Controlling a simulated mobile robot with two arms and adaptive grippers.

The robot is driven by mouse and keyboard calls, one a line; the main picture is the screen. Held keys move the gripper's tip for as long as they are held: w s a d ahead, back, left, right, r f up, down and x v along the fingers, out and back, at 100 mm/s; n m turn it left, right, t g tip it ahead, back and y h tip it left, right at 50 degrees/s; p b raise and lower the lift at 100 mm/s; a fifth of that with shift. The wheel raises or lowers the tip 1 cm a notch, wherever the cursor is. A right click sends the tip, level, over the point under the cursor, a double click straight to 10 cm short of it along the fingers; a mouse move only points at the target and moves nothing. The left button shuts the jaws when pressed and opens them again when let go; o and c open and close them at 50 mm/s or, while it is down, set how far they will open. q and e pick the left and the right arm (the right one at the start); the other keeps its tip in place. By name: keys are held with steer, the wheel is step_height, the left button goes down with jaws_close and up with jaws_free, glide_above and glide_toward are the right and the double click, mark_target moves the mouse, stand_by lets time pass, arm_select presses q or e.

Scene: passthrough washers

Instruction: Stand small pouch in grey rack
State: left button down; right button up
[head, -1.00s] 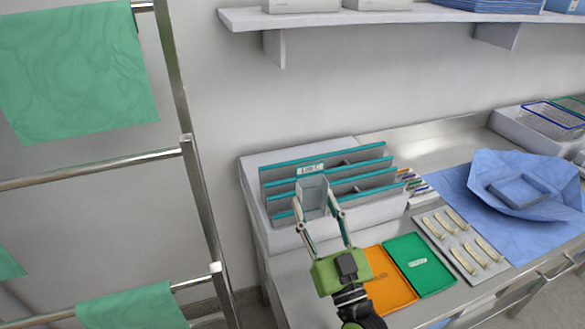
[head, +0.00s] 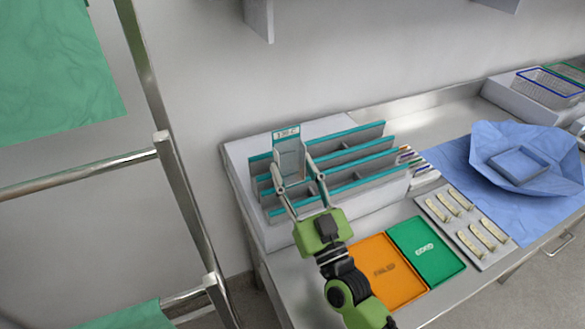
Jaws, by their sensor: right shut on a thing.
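The pouch is held upright over the left part of the grey rack (head: 352,176). The rack has several upright dividers with teal top edges. The pouch's lower end is behind the gripper fingers and a divider, so I cannot tell whether it touches the rack's floor. My left gripper is not in view.
An orange tray (head: 378,287) and a green tray (head: 425,262) lie in front of the rack. A tray of several pale clips (head: 482,238) and a blue wrap (head: 495,143) lie to the right. A metal rail frame (head: 185,200) with green cloths stands at the left.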

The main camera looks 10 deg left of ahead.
mark_target(293, 183)
steer(key=shift+f+b, duration=0.3)
steer(key=shift+f, duration=0.25)
steer(key=shift+w+a+f+b, duration=0.1)
steer(key=shift+w+f+b, duration=0.05)
steer(key=shift+f+b, duration=0.25)
step_height(293, 183, down, 3)
steer(key=shift+r+b, duration=0.2)
steer(key=shift+b, duration=0.9)
steer(key=shift+f+b, duration=1.75)
steer(key=shift+f, duration=0.45)
steer(key=o, duration=0.9)
